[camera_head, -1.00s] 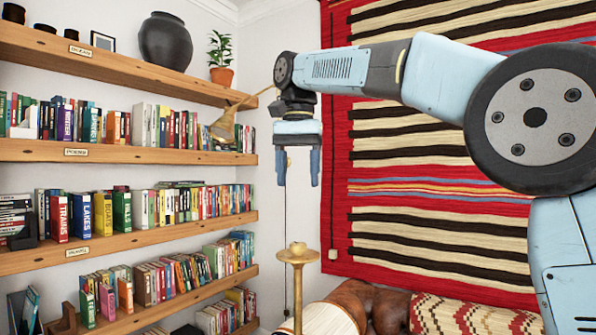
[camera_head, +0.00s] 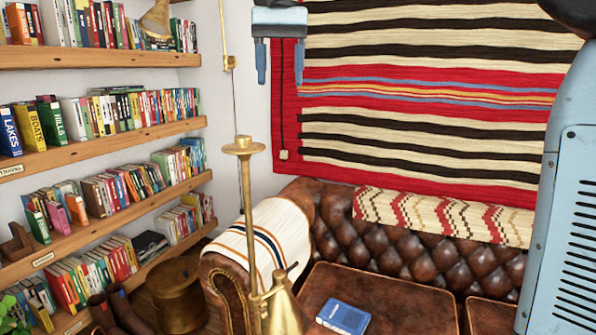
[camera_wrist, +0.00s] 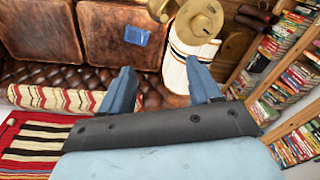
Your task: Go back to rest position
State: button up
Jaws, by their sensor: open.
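My gripper (camera_head: 279,62) hangs at the top of the head view with its two blue fingers pointing down and spread apart, nothing between them. It is in front of the wall and the striped rug, above and right of the brass lamp's top disc. In the wrist view my gripper (camera_wrist: 162,90) also shows open and empty. Below it in that view are the leather sofa (camera_wrist: 40,35) and a blue book (camera_wrist: 137,35) lying on a seat cushion. The same blue book (camera_head: 343,317) lies on the sofa in the head view.
Bookshelves (camera_head: 100,145) full of books fill the left side. A brass floor lamp (camera_head: 243,147) stands before the sofa arm, which carries a striped blanket (camera_head: 262,238). The striped rug (camera_head: 420,85) hangs on the back wall. Air around the fingers looks clear.

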jog(key=s+d+f+t, duration=0.1)
jog(key=s+d+f, duration=0.35)
jog(key=d, duration=0.45)
jog(key=s+d+f+t, duration=0.1)
jog(key=s+d+f, duration=0.2)
jog(key=d+f, duration=0.45)
jog(key=s+d+f+t, duration=0.2)
jog(key=s+d+f, duration=0.8)
jog(key=d+f, duration=0.1)
jog(key=shift+s+f+n, duration=0.15)
jog(key=shift+f+n, duration=0.15)
jog(key=shift+f, duration=0.55)
